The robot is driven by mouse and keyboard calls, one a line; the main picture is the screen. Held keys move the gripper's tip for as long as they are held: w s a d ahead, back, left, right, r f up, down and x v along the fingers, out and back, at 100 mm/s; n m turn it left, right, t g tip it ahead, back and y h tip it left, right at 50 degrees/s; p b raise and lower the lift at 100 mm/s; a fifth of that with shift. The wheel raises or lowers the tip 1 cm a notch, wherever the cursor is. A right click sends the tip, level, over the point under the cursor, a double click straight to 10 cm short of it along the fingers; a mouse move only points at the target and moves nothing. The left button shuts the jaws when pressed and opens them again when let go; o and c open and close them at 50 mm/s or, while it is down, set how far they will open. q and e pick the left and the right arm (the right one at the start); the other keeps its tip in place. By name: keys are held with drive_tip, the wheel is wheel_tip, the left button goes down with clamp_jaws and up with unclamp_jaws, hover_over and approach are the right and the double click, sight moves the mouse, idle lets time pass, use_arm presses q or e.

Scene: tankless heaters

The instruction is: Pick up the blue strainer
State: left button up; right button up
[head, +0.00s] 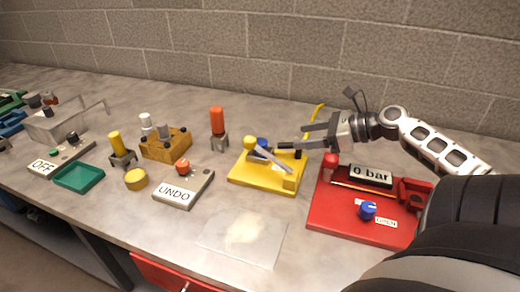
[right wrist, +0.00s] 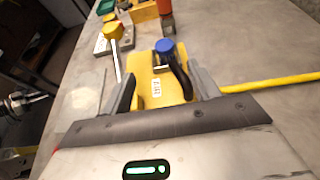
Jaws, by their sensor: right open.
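A small blue round-topped part (head: 262,144), which looks like the blue strainer, is at the back of the yellow stand (head: 240,178). In the right wrist view the blue part (right wrist: 167,46) stands at the far end of the yellow stand (right wrist: 146,68), with a black curved piece beside it. My right gripper (head: 290,138) is open and empty, reaching in from the right above the stand's back right side. In the right wrist view its fingers (right wrist: 160,80) are spread, with the blue part beyond them. My left gripper is not seen.
An orange-topped part (head: 217,121) and an UNDO box (head: 180,190) stand left. A clear sheet (head: 240,236) lies in front. A yellow hose (right wrist: 270,82) runs behind; a block wall closes the back.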

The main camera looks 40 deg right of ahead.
drive_tip(key=b, duration=0.1)
approach(263, 142)
drive_tip(key=w+a, duration=0.1)
drive_tip(key=w+a+f, duration=0.1)
drive_tip(key=w, duration=0.1)
drive_tip(key=shift+a, duration=0.25)
drive_tip(key=x, duration=0.2)
drive_tip(key=b+x, duration=0.1)
drive_tip(key=x, duration=0.1)
drive_tip(key=shift+d+f, duration=0.15)
drive_tip(key=shift+d, duration=0.25)
drive_tip(key=shift+x, duration=0.75)
drive_tip(key=c, duration=1.1)
drive_tip(key=shift+c, duration=0.4)
